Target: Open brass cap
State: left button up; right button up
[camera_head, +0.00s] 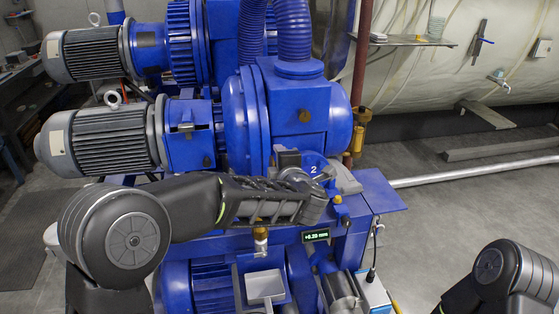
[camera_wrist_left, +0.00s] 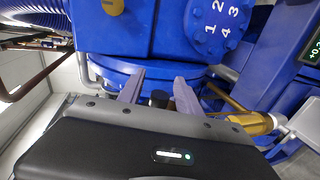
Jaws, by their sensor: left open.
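A round brass cap (camera_head: 305,115) sits on the front of the blue pump housing. A round brass piece (camera_wrist_left: 112,5) shows at the top edge of the left wrist view. My left gripper (camera_wrist_left: 160,82) is open in the wrist view, its two grey fingers pointing at the blue housing's lower flange. A dark round part (camera_wrist_left: 158,98) shows between the fingers, and I cannot tell whether they touch it. In the head view my left forearm reaches across the pump, and the fingers are hard to make out. My right gripper is out of view.
A blue numbered dial (camera_wrist_left: 218,20) is close above and right of the fingers. A brass fitting (camera_wrist_left: 255,122) lies to their right. A small display (camera_head: 316,235) stands below the housing. Motors (camera_head: 110,138) fill the left; open floor lies at right.

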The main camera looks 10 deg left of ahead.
pick_arm(q)
jog(key=b+v, duration=0.2)
jog(key=v, duration=0.5)
jog(key=shift+s, duration=0.4)
